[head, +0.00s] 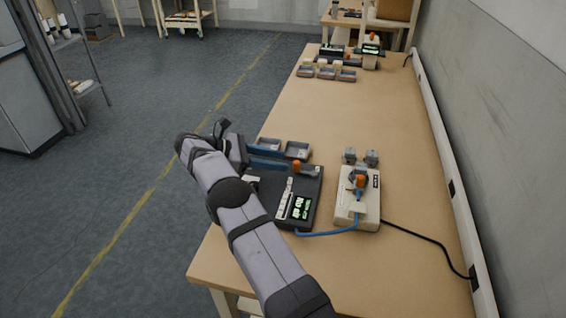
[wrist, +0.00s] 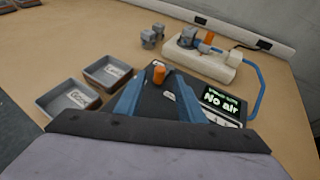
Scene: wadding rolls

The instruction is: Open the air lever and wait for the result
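A dark test unit (head: 302,182) stands on the near part of the table, partly hidden by my arm. An orange knob (head: 296,166) is at its far end and also shows in the wrist view (wrist: 159,74). Its screen (wrist: 222,103) reads "No air" on its lower line. A cream unit (head: 345,212) beside it carries a second orange part (head: 360,180). I cannot tell for certain which orange part is the air lever. My gripper (wrist: 159,80) is open, its blue fingers apart on either side of the dark unit's knob; contact is not clear. It also shows in the head view (head: 286,160).
Labelled grey trays (wrist: 108,72) lie left of the knob in the wrist view. Small grey fittings (head: 371,158) stand behind the cream unit. A blue hose (head: 325,233) joins the units, and a black cable (head: 430,241) runs right. The table's middle is clear.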

